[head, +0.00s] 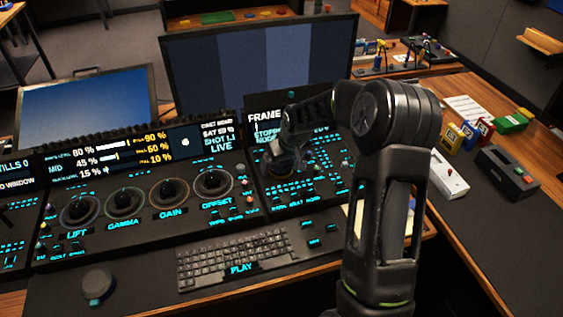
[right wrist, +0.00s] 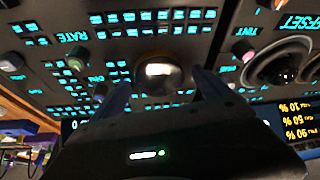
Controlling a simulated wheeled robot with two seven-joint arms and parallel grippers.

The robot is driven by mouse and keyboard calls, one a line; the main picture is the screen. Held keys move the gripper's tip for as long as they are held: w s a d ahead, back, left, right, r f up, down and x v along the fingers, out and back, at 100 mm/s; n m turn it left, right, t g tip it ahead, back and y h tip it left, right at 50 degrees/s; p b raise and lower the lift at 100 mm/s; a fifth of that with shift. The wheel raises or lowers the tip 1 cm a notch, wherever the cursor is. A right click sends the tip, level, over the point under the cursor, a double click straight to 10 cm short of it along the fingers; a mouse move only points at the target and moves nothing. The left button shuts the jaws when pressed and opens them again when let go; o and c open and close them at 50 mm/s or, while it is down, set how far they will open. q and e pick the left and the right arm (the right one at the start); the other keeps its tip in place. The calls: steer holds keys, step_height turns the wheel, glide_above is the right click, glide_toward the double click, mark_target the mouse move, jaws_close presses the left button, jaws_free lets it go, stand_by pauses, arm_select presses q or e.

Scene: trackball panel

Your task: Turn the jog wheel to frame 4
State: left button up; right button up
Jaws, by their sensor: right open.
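In the right wrist view a round, shiny-topped knob (right wrist: 158,74), which looks like the jog wheel, sits among lit buttons. My right gripper (right wrist: 160,82) is open, with one finger on each side of the knob; I cannot tell whether they touch it. In the head view my right gripper (head: 286,168) points down at the right-hand panel section and hides the knob there. The display (head: 265,116) above it reads "FRAME" and what looks like "STOPPED"; my arm hides the frame number. My left gripper is not in view.
Dials for lift, gamma, gain and offset (head: 213,184) stand left of my right gripper. A keyboard (head: 232,260) and a round dark puck (head: 97,285) lie in front. Two monitors (head: 262,65) stand behind. Small boxes (head: 508,172) sit on the right-hand table.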

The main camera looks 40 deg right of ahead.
steer(key=shift+c, duration=0.3)
steer(key=c, duration=1.3)
